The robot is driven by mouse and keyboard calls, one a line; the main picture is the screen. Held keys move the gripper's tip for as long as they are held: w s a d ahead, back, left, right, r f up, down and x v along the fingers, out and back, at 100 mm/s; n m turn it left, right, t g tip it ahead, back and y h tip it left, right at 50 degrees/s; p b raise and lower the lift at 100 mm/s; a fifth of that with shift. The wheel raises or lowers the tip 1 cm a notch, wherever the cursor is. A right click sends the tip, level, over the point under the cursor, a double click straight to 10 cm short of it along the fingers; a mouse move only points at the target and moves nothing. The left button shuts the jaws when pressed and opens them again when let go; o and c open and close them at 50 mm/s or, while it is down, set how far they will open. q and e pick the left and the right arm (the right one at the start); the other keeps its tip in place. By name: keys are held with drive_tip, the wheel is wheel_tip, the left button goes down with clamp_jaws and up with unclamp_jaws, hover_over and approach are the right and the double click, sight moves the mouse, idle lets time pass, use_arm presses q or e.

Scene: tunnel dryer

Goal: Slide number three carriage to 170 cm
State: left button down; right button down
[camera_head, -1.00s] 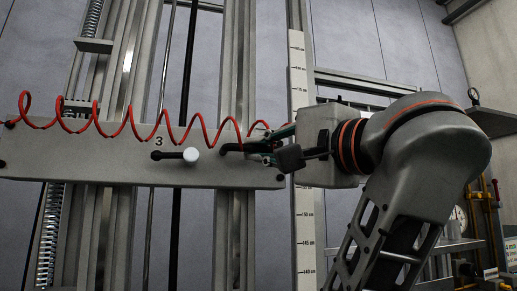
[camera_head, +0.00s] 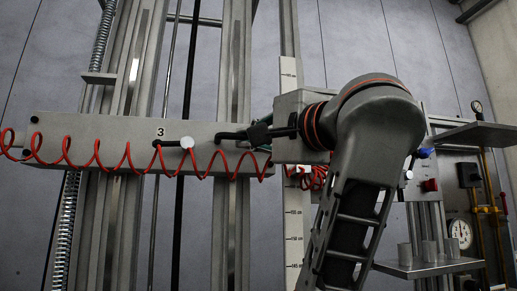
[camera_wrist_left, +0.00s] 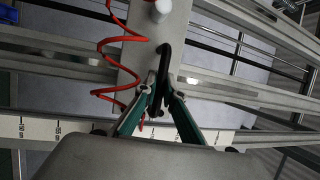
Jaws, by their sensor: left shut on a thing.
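The number three carriage (camera_head: 95,128) is a long grey plate marked 3, lying across vertical rails. A white knob (camera_head: 187,143) on a black stem sticks out of it. A black bent handle (camera_head: 228,136) is at its right end. My left gripper (camera_head: 258,135) is shut on this handle; in the left wrist view its teal fingers (camera_wrist_left: 160,96) close around the handle (camera_wrist_left: 164,62). A white vertical scale (camera_head: 293,225) stands right of the carriage. My gripper and arm hide the scale at carriage height, so the reading cannot be told. My right gripper is not in view.
A red coiled cable (camera_head: 95,155) hangs across the carriage front. A spring (camera_head: 68,220) runs along the left rail.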

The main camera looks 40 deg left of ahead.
use_arm(q)
wheel_tip(320, 180, up, 2)
drive_tip(key=shift+r, duration=0.25)
drive_tip(key=c, duration=2.1)
unclamp_jaws()
drive_tip(key=shift+f, duration=0.1)
drive_tip(key=shift+c, duration=0.2)
wheel_tip(320, 180, up, 10)
